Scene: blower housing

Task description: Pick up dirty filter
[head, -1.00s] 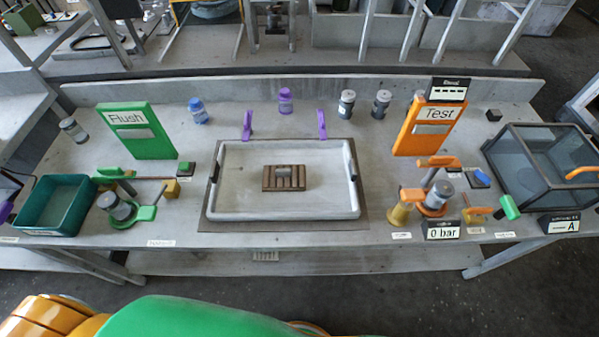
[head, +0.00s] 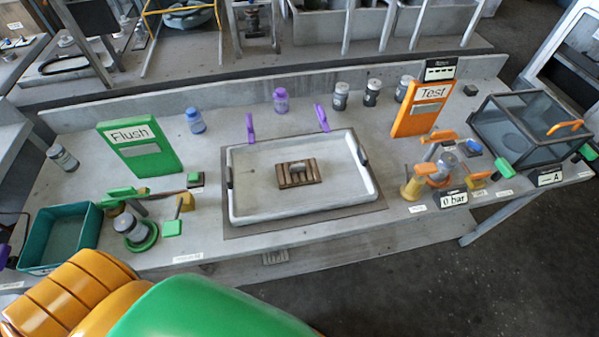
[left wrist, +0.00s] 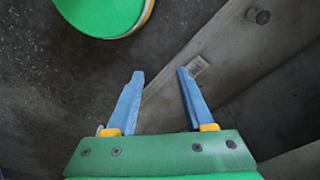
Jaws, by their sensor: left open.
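Several filter-like canisters stand on the workbench in the head view; I cannot tell which is the dirty filter. A grey canister (head: 131,229) sits on the green ring fixture at the left. Another grey one (head: 63,157) lies tilted near the left back edge. My left gripper (left wrist: 160,74) is open and empty in the left wrist view, over dark floor beside a grey bench surface. My right gripper is not in view.
A white-rimmed tray (head: 235,206) with a slatted brown block (head: 299,173) fills the bench middle. A teal bin (head: 47,264) is at the left front. The green Flush sign (head: 150,160), orange Test sign (head: 412,118) and glass tank (head: 525,130) stand around it.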

